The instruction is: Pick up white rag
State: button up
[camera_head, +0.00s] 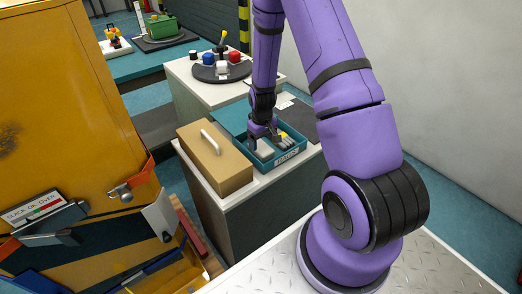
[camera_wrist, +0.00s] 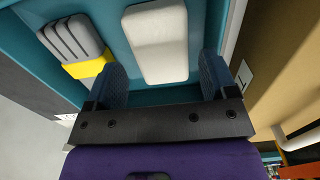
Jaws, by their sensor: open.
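The white rag (camera_wrist: 157,42) is a pale, flat, rounded slab on the floor of the teal tray (camera_head: 291,156). In the head view the white rag (camera_head: 265,147) shows just beside my gripper (camera_head: 262,139), partly hidden by it. In the wrist view my gripper (camera_wrist: 162,74) is open, with its two dark blue fingers apart and nothing held between them. The rag lies ahead of the fingertips and between their lines. I cannot tell how high the fingertips are above it.
A grey ribbed item with a yellow end (camera_wrist: 76,44) lies left of the rag in the tray. A tan box with a white handle (camera_head: 215,158) stands close to the tray's left side. A dark mat (camera_head: 302,122) lies behind it. A yellow cabinet (camera_head: 70,110) fills the left.

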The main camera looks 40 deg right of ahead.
aim_at(262, 147)
jog(key=shift+f, duration=2.25)
jog(key=shift+c, duration=0.3)
jog(key=c, duration=0.6)
jog(key=shift+c, duration=0.2)
jog(key=shift+w+r, duration=0.1)
jog(key=shift+r, duration=4.9)
